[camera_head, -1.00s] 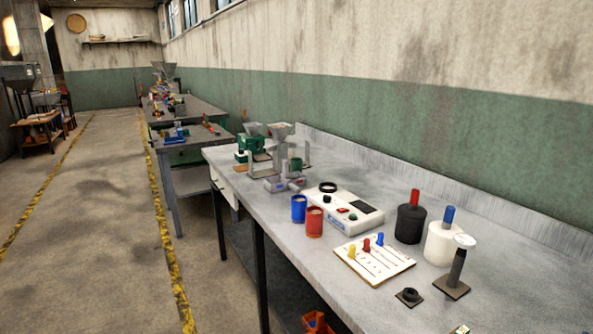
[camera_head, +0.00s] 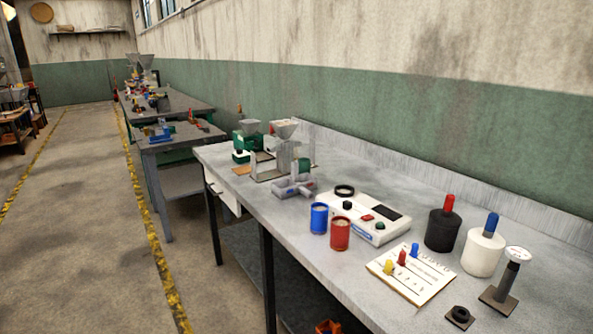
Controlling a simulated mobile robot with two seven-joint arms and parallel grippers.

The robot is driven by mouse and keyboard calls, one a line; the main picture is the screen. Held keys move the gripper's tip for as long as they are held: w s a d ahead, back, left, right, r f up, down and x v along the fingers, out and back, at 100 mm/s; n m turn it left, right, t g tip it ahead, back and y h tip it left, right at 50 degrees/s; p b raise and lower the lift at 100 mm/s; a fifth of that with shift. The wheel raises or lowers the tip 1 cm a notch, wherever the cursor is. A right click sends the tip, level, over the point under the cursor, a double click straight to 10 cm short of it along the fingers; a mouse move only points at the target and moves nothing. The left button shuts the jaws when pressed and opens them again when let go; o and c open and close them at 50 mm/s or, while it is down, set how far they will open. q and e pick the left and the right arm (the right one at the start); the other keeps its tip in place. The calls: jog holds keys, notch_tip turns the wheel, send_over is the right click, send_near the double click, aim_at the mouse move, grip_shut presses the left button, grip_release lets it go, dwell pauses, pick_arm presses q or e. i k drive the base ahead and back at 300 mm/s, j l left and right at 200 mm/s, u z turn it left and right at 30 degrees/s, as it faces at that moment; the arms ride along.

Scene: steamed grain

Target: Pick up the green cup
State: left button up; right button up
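A small green cup-like thing (camera_head: 304,166) shows at the grey grinder with a hopper (camera_head: 286,152), toward the far end of the near workbench. It is small, and I cannot tell whether it stands on the grinder's base or behind it. A blue cup (camera_head: 319,218) and a red cup (camera_head: 340,234) stand upright side by side near the bench's front edge, both with pale contents. Neither of my grippers is in view.
The grey workbench (camera_head: 232,172) runs along the wall. A white control box (camera_head: 366,218), a board with coloured sliders (camera_head: 411,274), a black canister (camera_head: 443,230), a white canister (camera_head: 482,253) and a stamp-like tool (camera_head: 508,280) stand on it. The floor at left is clear.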

aim_at(305, 163)
jog(key=i+j, duration=0.2)
jog(key=j, duration=0.15)
jog(key=i+j, duration=0.2)
jog(key=j, duration=0.15)
jog(key=i+j+z, duration=0.1)
jog(key=i+j, duration=0.35)
jog(key=j, duration=0.25)
jog(key=i+j, duration=0.2)
jog(key=j, duration=0.15)
jog(key=i+j+z, duration=0.1)
jog(key=j, duration=0.3)
jog(key=i+j, duration=0.25)
jog(key=j+z, duration=0.05)
jog(key=j, duration=0.05)
